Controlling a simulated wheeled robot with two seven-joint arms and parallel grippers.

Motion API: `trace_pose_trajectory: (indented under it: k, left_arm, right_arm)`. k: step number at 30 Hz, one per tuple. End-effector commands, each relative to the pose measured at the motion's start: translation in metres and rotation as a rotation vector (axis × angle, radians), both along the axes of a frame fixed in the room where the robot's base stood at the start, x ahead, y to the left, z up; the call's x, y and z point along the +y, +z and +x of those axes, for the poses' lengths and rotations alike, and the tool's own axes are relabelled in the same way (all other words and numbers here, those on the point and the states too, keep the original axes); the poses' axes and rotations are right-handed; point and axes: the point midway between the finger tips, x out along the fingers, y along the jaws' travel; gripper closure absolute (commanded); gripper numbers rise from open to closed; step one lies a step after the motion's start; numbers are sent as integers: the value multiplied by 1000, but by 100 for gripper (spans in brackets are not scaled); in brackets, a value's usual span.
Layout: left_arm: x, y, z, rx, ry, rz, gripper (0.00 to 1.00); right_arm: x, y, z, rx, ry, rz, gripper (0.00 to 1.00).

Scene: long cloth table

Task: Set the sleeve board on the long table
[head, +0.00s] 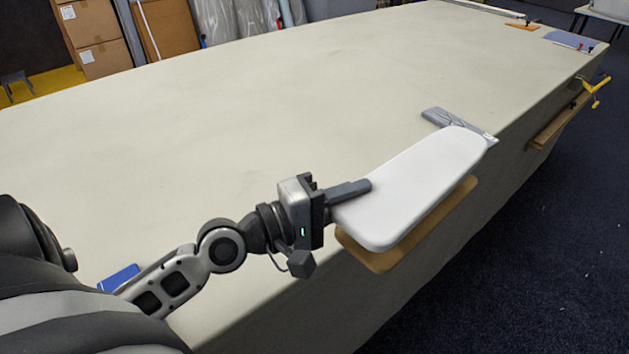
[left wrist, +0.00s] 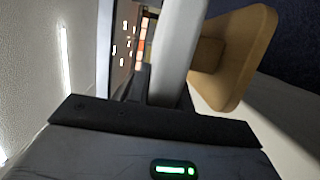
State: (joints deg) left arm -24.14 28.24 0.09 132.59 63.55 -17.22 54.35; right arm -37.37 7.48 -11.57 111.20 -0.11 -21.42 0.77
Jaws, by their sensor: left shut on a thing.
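The sleeve board (head: 418,185) has a white padded top and a tan wooden base (head: 378,262) under it. My left gripper (head: 352,188) is shut on the board's left end. The board is over the front edge of the long table (head: 230,120), and part of its base shows against the table's front side. I cannot tell whether it touches the table. In the left wrist view the white top (left wrist: 183,45) and the tan base (left wrist: 235,58) are close in front of the gripper. The fingertips are partly hidden by the board. My right gripper is not in view.
A grey tool (head: 455,122) lies by the board's far end, near the table edge. A blue item (head: 119,277) lies at the near left. A wooden piece and yellow clamp (head: 592,92) are at the right edge. The middle of the table is clear.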

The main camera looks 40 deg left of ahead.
Motion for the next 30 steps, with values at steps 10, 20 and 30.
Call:
trace_pose_trajectory:
  k: [10, 20, 30]
  left_arm:
    - [4, 3, 1, -10, 4, -5, 100]
    - [1, 3, 9, -12, -17, -10, 100]
    - [1, 5, 32, -19, -67, -16, 100]
  right_arm:
    - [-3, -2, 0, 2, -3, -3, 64]
    - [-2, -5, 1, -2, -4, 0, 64]
    - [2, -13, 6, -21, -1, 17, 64]
